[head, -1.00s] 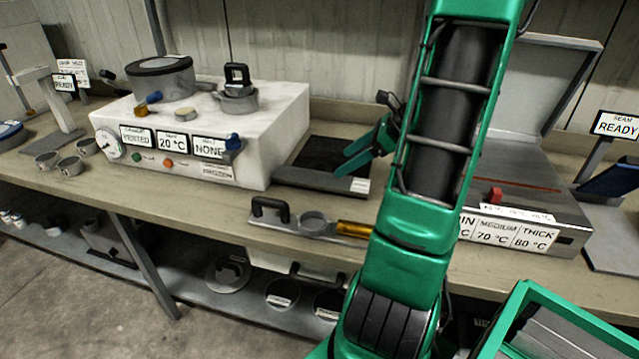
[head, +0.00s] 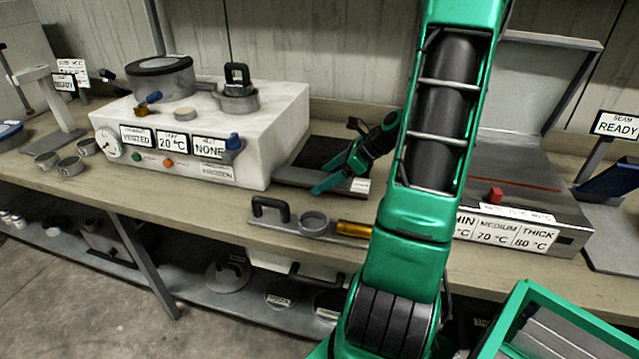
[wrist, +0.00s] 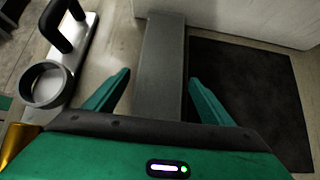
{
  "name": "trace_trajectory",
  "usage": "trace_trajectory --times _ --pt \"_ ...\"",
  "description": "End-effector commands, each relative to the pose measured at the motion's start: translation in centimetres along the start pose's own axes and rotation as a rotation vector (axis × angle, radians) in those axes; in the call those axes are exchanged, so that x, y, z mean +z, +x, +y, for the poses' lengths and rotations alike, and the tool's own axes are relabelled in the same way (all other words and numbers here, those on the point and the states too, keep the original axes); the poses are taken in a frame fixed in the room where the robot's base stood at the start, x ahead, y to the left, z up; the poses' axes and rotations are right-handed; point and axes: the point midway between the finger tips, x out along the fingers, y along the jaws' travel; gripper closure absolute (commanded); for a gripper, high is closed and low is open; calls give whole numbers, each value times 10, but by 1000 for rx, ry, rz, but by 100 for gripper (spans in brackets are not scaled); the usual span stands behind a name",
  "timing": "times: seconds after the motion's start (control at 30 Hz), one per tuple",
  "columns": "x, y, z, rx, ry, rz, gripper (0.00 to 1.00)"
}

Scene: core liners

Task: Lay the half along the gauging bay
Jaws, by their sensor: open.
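A long grey bar (head: 293,177) with a pale label at its right end lies on the bench, along the front of a dark flat mat (head: 318,152). I cannot tell whether this bar is the half or part of the gauging bay; no label for either is readable. My gripper (head: 324,184) is open over the bar, near its labelled end. In the wrist view the bar (wrist: 162,45) runs between the two spread fingers (wrist: 159,78), with gaps on both sides. The dark mat (wrist: 245,85) lies to its right. My gripper's body hides the near end of the bar.
A white block unit (head: 265,125) with gauge and labels stands left of the bar. A black-handled plate with a ring (head: 313,223) and a brass cylinder (head: 354,229) lie at the front edge. A grey labelled station (head: 525,210) stands right. Bare bench lies between.

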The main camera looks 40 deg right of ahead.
Motion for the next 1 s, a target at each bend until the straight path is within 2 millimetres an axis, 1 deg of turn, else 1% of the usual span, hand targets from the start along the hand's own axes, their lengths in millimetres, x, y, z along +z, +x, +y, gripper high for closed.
trace_trajectory --times 0.1,0.13,0.17,0.2,0.27,0.3,0.37,0.4,0.43,0.47,0.67,0.77,0.87,1.0 --pt "0 0 0 0 0 0 24" --pt "0 0 0 0 0 0 29" --pt "0 0 0 0 0 0 36" --pt "0 0 0 0 0 0 45" --pt "0 0 0 0 0 0 60" --pt "0 0 0 0 0 0 69" --pt "0 0 0 -1 0 0 84" --pt "0 0 0 -1 0 0 93" --pt "1 -1 0 -1 -2 -2 94" --pt "1 -1 0 -1 -2 -2 100" --pt "2 -2 -1 -2 -2 -2 100" --pt "5 -5 -1 -3 -3 -2 100" --pt "13 -12 -1 -4 -5 -2 100" --pt "31 -30 -1 -5 -7 -1 100"
